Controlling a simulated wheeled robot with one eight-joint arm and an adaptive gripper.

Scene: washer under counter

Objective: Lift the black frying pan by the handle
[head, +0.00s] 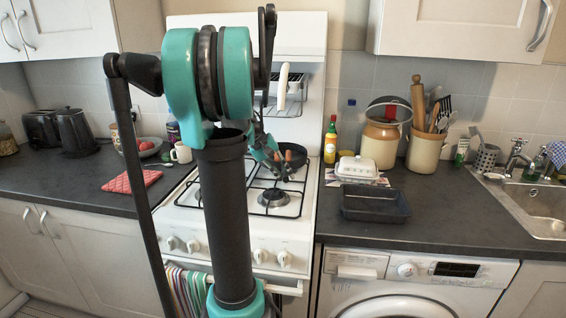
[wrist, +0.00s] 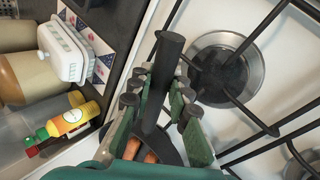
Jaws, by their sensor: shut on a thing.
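The black frying pan (head: 301,159) is at the back right of the white stove (head: 255,232), with brown sausages in it. Its dark handle (wrist: 170,65) runs up between my fingers in the wrist view. My gripper (wrist: 160,105) is shut on the handle, with fingers on both sides of it. In the head view my gripper (head: 275,160) is small beside the pan, and my arm hides part of the stove. Part of the pan (wrist: 173,150) shows below my fingers in the wrist view. I cannot tell if it is clear of the grate.
A bare front burner (head: 274,198) and black grate bars are close to the handle. On the right counter are a yellow bottle (head: 330,140), a white butter dish (head: 356,168), crocks (head: 380,143) and a dark baking tin (head: 375,205).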

